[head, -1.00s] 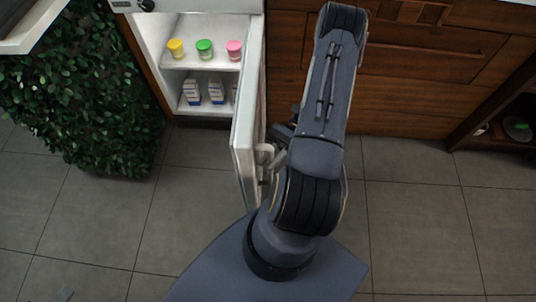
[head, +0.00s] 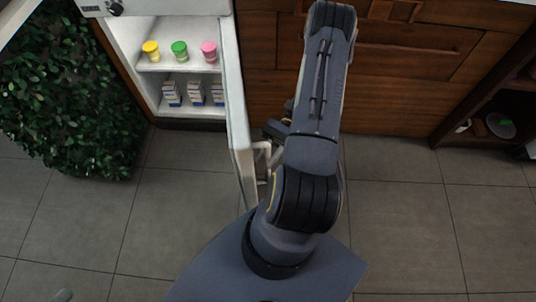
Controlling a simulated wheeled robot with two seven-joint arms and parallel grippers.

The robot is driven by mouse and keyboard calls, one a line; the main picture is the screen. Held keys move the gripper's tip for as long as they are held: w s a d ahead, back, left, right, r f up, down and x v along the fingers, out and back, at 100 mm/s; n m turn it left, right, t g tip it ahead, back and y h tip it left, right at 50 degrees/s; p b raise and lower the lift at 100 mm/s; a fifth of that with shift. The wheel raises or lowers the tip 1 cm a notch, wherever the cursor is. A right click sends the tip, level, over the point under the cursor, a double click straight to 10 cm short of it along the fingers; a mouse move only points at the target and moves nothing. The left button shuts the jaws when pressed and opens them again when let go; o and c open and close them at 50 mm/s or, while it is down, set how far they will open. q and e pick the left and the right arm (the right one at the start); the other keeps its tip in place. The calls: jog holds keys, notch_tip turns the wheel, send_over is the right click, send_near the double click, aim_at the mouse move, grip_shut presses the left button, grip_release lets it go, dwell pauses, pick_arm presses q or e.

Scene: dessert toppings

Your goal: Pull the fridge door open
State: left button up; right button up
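The fridge (head: 150,60) stands at the upper left with its white door (head: 236,110) swung wide open, jutting toward me. The door's pale handle (head: 263,160) is on its right-hand face near the free edge. My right gripper (head: 268,150) is at the handle, beside the door's outer face. My own arm covers much of it, so I cannot tell whether its fingers are closed on the handle. My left gripper cannot be made out.
Yellow, green and pink cups (head: 180,51) stand on the upper fridge shelf, with small cartons (head: 195,93) below. A leafy hedge (head: 65,90) is left of the fridge. Wooden drawers (head: 410,75) are on the right. The tiled floor (head: 400,220) is clear.

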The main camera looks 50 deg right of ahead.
jog(key=w+d, duration=0.1)
jog(key=d, duration=0.6)
jog(key=shift+d, duration=0.4)
jog(key=shift+s, duration=0.1)
dwell(0.4)
